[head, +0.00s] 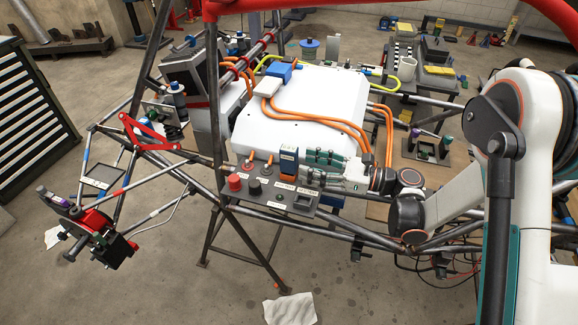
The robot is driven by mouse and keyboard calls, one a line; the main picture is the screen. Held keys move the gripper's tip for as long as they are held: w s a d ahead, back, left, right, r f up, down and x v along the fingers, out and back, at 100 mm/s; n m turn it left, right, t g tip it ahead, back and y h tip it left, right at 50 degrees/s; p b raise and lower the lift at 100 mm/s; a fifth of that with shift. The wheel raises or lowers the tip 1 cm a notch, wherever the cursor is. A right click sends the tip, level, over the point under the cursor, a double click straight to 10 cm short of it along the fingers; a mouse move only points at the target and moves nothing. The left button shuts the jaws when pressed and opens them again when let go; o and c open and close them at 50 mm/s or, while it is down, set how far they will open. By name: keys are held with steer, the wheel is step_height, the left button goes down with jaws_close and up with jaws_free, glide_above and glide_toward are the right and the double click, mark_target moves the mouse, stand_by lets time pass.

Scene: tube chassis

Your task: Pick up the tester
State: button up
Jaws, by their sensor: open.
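The fingers are open. The fingertips are very close to the block's right side; I cannot tell whether they touch it or stand around it. Only this one view shows them, and the gap between the fingers is hard to see.
The white box (300,105) with orange cables (322,119) lies right behind. A red knob (234,183) and a black knob (254,187) stand left of the block. Frame tubes (300,229) run below and in front. A red tube crosses the top. Open floor lies in front.

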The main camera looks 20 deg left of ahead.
mark_target(297, 161)
steer(key=a, duration=0.2)
steer(key=a+b, duration=0.1)
steer(key=a, duration=0.1)
steer(key=s+a, duration=0.1)
steer(key=shift+a+b, duration=0.4)
steer(key=shift+a+r, duration=0.1)
steer(key=shift+a, duration=0.25)
jaws_close()
